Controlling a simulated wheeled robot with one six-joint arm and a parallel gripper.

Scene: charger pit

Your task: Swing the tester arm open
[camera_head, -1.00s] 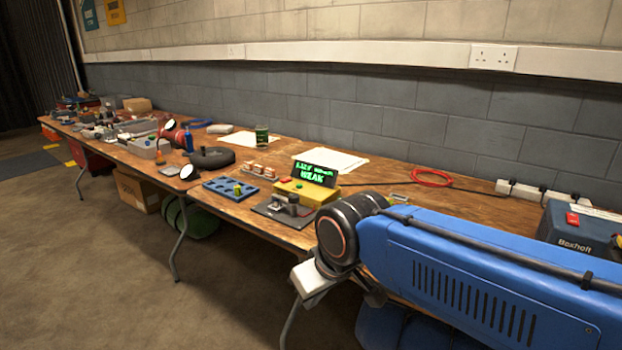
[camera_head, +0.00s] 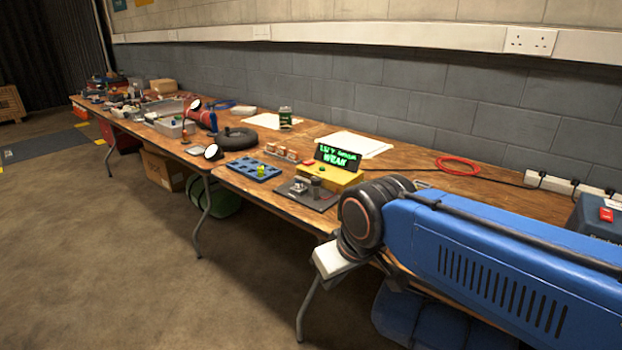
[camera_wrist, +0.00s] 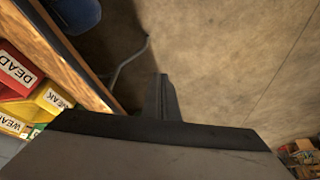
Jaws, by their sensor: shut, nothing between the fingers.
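The yellow tester (camera_head: 331,175) stands on the bench in the head view, with a lit green display (camera_head: 338,156) that reads "WEAK" on its lower line. In front of it is a dark plate (camera_head: 322,203) with a small metal fixture, the tester arm (camera_head: 300,186), and a dark upright post. The tester arm's exact angle is too small to tell. My gripper (camera_wrist: 163,93) shows in the wrist view with its fingers together and empty, over bare floor beside a table edge. It is apart from the tester. In the head view my blue arm is right of the tester.
A blue tray with holes (camera_head: 253,169) lies left of the tester. A red cable coil (camera_head: 458,165) and a power strip (camera_head: 556,184) lie along the back. Floor left of the bench is clear.

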